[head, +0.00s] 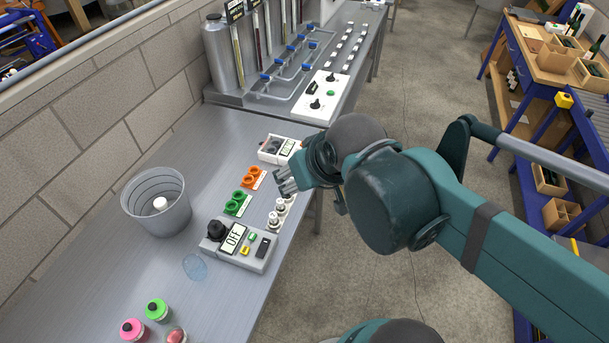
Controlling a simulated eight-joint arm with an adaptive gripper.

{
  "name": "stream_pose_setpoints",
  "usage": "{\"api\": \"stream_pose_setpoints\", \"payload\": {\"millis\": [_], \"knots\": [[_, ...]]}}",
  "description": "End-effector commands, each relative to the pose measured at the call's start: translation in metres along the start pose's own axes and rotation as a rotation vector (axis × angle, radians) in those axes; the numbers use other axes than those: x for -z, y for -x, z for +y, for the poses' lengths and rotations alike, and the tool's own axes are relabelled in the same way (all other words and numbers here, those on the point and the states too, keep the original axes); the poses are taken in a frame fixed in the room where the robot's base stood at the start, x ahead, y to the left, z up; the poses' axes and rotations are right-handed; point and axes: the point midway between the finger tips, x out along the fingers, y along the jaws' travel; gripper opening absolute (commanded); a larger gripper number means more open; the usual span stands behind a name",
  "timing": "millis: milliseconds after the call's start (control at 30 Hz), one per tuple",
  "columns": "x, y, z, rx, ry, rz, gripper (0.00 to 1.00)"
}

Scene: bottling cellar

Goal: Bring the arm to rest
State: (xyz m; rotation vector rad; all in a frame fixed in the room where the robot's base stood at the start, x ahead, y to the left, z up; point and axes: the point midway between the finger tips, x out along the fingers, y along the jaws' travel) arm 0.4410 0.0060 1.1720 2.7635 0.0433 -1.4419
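My gripper (287,181) is at the end of the teal arm that reaches in from the right. It hangs over the right edge of the grey metal bench (95,283), close to the orange rings and a small white device. Its grey fingers point left. The fingers are small and overlap in this view, so I cannot tell whether they are open or shut. I see no thing clearly held in them.
On the bench stand a clear bucket (178,222) with a white piece inside, a control box (258,248) reading OFF, green rings (237,202), orange rings (251,178), a white device (274,150) and lidded jars (157,309). A blue workbench (531,88) stands right. Open floor lies between.

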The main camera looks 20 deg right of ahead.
Motion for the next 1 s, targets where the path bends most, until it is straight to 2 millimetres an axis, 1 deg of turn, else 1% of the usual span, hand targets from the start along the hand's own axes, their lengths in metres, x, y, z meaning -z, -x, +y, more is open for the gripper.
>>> {"api": "stream_pose_setpoints", "payload": {"millis": [133,467,767,1000], "knots": [[-0.002,0.004,0.006,-0.013,-0.031,0.01,0.51],[-0.002,0.004,0.006,-0.014,-0.035,0.012,0.51],[-0.011,-0.008,0.006,-0.014,-0.034,0.012,0.51],[-0.01,-0.008,0.006,-0.014,-0.034,0.012,0.51]]}}
